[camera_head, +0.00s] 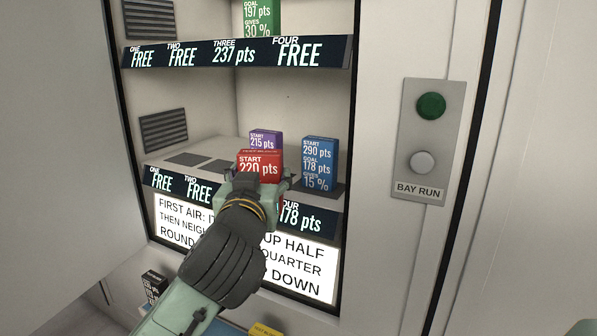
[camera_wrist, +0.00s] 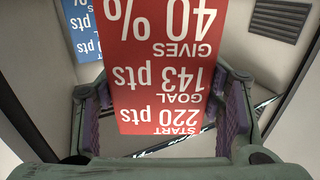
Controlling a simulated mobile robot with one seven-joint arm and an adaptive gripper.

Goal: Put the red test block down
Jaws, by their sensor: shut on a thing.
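The red test block (camera_head: 260,163) is in my gripper (camera_head: 257,180), at the front of the lower shelf (camera_head: 163,164) in the head view. Its label reads START 220 pts. In the wrist view the red block (camera_wrist: 158,60) stands between the two fingers of my gripper (camera_wrist: 160,100), and its label is upside down with GOAL 143 pts and GIVES 40 %. The gripper is shut on its sides. The block's base is hidden by the gripper in the head view, so I cannot tell whether it touches the shelf.
A purple block (camera_head: 265,140) stands just behind the red one. A blue block (camera_head: 320,163) stands to the right. Dark pads (camera_head: 188,159) to the left are bare. A green block (camera_head: 258,18) is on the upper shelf (camera_head: 290,52). A button panel (camera_head: 426,140) is on the right.

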